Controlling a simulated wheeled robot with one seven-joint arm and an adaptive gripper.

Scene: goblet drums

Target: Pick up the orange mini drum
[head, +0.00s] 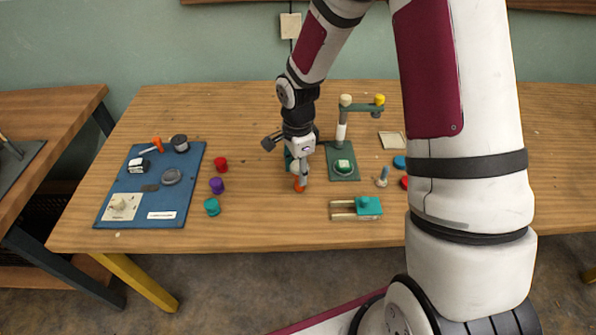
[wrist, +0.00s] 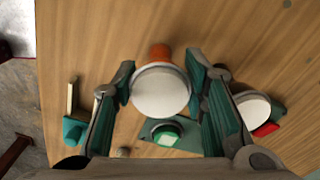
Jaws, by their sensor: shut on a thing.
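The orange mini drum (head: 299,185) is at my gripper's lower end, above the middle of the table in the head view. In the wrist view its round pale head (wrist: 160,92) faces the camera, with part of its orange body (wrist: 160,52) showing beyond. My gripper (head: 300,174) points down. Its two teal-padded fingers stand on either side of the drum in the wrist view (wrist: 165,95), shut on it. I cannot tell whether the drum's lower end touches the table.
A green stand (head: 343,174) with an upright post is just right of my gripper. A teal sliding fixture (head: 369,207) lies nearer the front edge. Red (head: 221,164), purple (head: 217,185) and teal (head: 212,206) pieces stand left, beside a blue board (head: 140,205).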

